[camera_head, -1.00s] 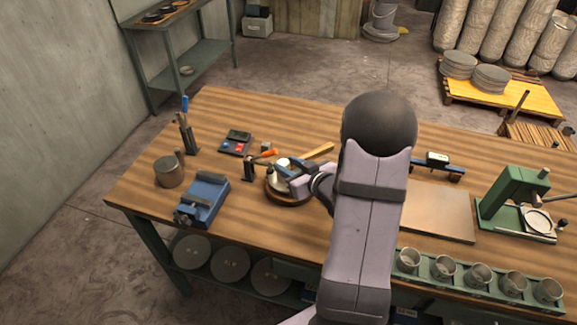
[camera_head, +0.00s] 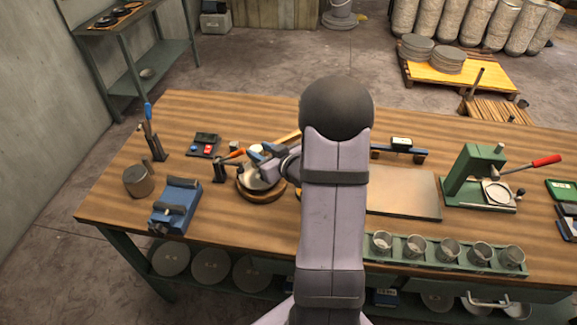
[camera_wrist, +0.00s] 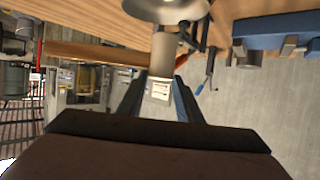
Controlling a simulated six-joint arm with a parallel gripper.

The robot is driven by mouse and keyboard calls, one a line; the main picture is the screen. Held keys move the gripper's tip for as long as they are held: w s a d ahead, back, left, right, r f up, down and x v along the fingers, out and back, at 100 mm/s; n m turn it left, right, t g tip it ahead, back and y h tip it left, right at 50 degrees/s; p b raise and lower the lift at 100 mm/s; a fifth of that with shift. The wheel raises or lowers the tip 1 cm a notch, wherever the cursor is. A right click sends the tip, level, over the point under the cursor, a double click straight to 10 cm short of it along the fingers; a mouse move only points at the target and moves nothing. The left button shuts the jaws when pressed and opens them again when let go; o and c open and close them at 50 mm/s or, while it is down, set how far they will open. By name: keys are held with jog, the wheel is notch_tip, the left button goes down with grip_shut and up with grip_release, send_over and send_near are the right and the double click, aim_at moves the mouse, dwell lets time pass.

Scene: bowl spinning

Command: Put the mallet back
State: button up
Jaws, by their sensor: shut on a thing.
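My gripper (camera_head: 262,155) is shut on the mallet just above and behind the bowl. The mallet's pale wooden handle (camera_head: 287,137) points up and right, partly hidden by my arm. Its pale head (camera_head: 256,149) shows between the blue fingers. In the wrist view, the head (camera_wrist: 164,55) sits between the fingertips (camera_wrist: 158,95), with the brown handle (camera_wrist: 95,53) running left. A shiny metal bowl (camera_head: 254,182) rests on a round wooden base (camera_head: 264,197). The bowl also shows at the top of the wrist view (camera_wrist: 166,9). I cannot tell whether the mallet touches it.
An orange-handled tool (camera_head: 231,155) in a stand is close left of the bowl. A flat plate (camera_head: 405,194) and a cup rack (camera_head: 445,259) lie right.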

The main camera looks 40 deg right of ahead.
jog(key=w+d+r+m+g+h, duration=0.1)
jog(key=d+m+h, duration=0.2)
jog(key=d, duration=0.2)
jog(key=w+d+r+m+g+h, duration=0.1)
jog(key=d+m+g+h, duration=0.1)
jog(key=d, duration=0.4)
jog(key=w+d+r+m+g+h, duration=0.1)
jog(key=d+m+h, duration=0.4)
jog(key=d, duration=0.1)
jog(key=shift+w+d+r, duration=0.1)
jog(key=shift+w+r, duration=0.15)
jog(key=shift+w, duration=0.1)
jog(key=m+g+h, duration=0.1)
jog(key=s+f+m+g, duration=0.1)
jog(key=shift+d+f+g+h+b, duration=0.25)
jog(key=shift+d+g+h+b, duration=0.05)
jog(key=shift+d+h, duration=0.1)
jog(key=shift+s+a+f+m+g+h, duration=0.15)
jog(key=shift+s+f+m+g+h, duration=0.1)
jog(key=shift+f+m+g, duration=0.15)
jog(key=shift+s+a+f+m+g+h, duration=0.15)
jog(key=shift+f+m+g+h, duration=0.15)
jog(key=shift+f+m, duration=0.15)
jog(key=shift+f+p, duration=0.75)
jog(key=shift+f, duration=2.15)
jog(key=shift+f, duration=0.1)
